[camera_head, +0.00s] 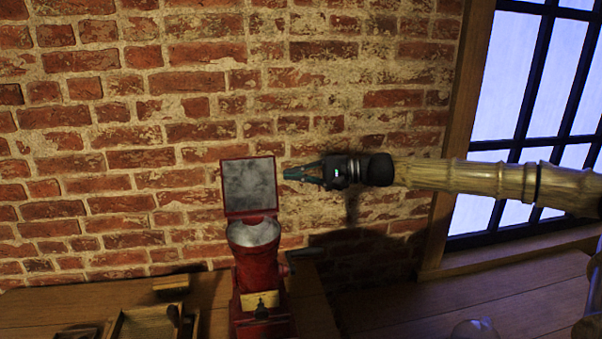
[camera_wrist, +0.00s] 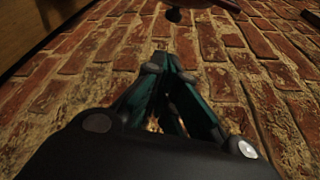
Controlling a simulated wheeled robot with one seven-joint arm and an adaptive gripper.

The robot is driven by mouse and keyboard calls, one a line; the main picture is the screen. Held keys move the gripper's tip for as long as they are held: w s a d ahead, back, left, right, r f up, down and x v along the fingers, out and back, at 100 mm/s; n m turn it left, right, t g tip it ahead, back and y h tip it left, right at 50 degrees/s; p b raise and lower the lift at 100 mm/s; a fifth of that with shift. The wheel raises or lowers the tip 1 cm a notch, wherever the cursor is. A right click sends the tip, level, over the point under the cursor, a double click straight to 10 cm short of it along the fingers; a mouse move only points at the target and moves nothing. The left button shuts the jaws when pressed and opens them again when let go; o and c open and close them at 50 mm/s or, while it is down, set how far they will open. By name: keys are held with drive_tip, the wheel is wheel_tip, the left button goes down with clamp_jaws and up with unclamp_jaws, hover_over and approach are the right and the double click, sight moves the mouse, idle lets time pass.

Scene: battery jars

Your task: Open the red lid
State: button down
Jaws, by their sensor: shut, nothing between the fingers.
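The red lid (camera_head: 249,187) stands upright, tilted open at the back of the red jar (camera_head: 256,275), with its grey inner face toward the head camera. The jar's round metal mouth is uncovered below it. My gripper (camera_head: 287,174) is just right of the lid in the head view, pointing left, with a small gap in the picture. In the wrist view my gripper (camera_wrist: 166,62) has its green fingers shut with nothing between them.
The jar stands on a wooden bench (camera_head: 60,305) against a brick wall (camera_head: 110,130). A wooden tray (camera_head: 150,322) and a small wooden block (camera_head: 171,284) lie left of the jar. A window (camera_head: 510,90) is at the right. The space above the lid is clear.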

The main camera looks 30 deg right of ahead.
sight(272, 177)
drive_tip(key=a+p, duration=0.1)
drive_tip(key=a, duration=0.1)
drive_tip(key=a+p, duration=0.1)
drive_tip(key=a, duration=0.1)
drive_tip(key=a+p, duration=0.1)
drive_tip(key=a, duration=0.1)
drive_tip(key=shift+w+a+r, duration=0.1)
drive_tip(key=shift+w+r, duration=0.1)
drive_tip(key=shift+r, duration=0.15)
drive_tip(key=shift+s+a+p, duration=0.15)
drive_tip(key=shift+a+p, duration=0.05)
drive_tip(key=shift+p, duration=0.15)
drive_tip(key=shift+s+d, duration=0.1)
drive_tip(key=shift+f+b, duration=0.15)
drive_tip(key=shift+b, duration=0.3)
drive_tip(key=shift+s+b, duration=0.1)
drive_tip(key=shift+b, duration=0.25)
